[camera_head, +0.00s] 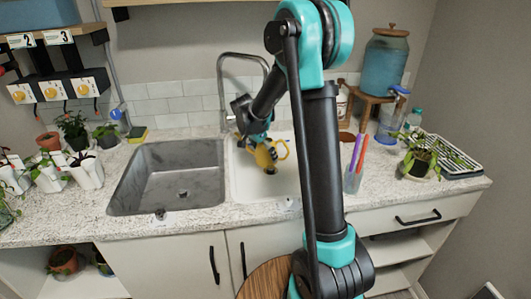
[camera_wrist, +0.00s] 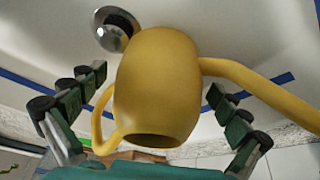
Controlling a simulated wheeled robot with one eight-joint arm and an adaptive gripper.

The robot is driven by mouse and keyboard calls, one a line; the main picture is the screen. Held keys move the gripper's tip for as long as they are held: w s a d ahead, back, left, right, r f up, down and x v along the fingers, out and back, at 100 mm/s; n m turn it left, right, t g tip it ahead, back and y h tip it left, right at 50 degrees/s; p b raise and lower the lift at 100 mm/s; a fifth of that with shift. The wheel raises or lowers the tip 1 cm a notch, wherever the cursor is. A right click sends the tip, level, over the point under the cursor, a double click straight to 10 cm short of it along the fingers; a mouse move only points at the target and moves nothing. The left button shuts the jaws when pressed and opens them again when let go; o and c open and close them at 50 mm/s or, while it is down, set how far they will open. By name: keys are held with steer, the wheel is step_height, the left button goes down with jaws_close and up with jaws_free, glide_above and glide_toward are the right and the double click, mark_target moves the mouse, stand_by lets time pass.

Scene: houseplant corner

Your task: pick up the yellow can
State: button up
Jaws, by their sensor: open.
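The yellow can (camera_head: 265,158) is in the white sink basin (camera_head: 245,185), below my gripper (camera_head: 256,139) in the head view. In the wrist view the yellow can (camera_wrist: 156,85) fills the middle, with a looped handle at the left and a long spout running off to the right. My gripper (camera_wrist: 157,84) is open, with one finger on each side of the can body. Gaps show between both fingers and the body. The spout passes close to the right finger; I cannot tell whether they touch.
A round metal drain (camera_wrist: 117,30) lies beside the can. A tall faucet (camera_head: 222,90) stands behind the basin. A grey sink (camera_head: 165,175) is empty at the left.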

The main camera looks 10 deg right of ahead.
steer(key=c, duration=1.8)
steer(key=shift+o, duration=0.2)
steer(key=shift+r, duration=0.1)
